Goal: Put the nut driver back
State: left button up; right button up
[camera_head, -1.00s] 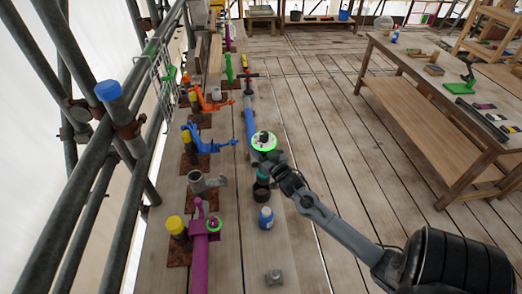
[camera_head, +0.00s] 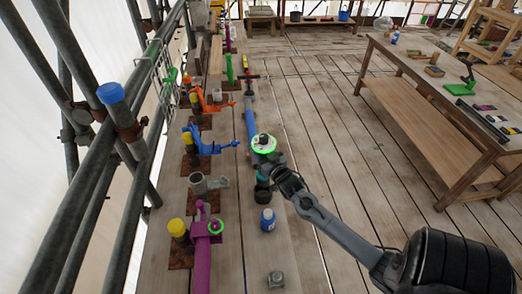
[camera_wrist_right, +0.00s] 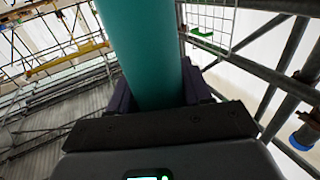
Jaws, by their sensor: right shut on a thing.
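The nut driver is most likely the thick teal cylinder (camera_wrist_right: 140,50) between my right jaws (camera_wrist_right: 155,100) in the right wrist view. The jaws are shut on it, and its far end runs out of the top of the picture. In the head view my right gripper (camera_head: 263,163) is above the planks near the blue pole, and a little teal shows beside a dark round part (camera_head: 262,193). My own wrist hides most of the tool there. My left gripper is not in view.
A wire rack (camera_head: 163,72) hangs on the scaffold tubes at left; a wire grid (camera_wrist_right: 208,22) shows in the wrist view. The floor toward the workbench (camera_head: 430,75) is clear.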

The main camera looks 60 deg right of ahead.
jog(key=shift+f+b, duration=0.55)
jog(key=shift+f, duration=0.55)
jog(key=shift+f+b, duration=1.15)
jog(key=shift+f, duration=0.9)
jog(key=shift+f+b, duration=1.35)
jog(key=shift+f, duration=1)
jog(key=o, duration=1.3)
jog(key=shift+o, duration=0.7)
jog(key=shift+f, duration=0.25)
jog(key=o, duration=0.4)
jog(key=shift+r, duration=0.1)
jog(key=shift+f+b, duration=0.35)
jog(key=shift+f, duration=0.2)
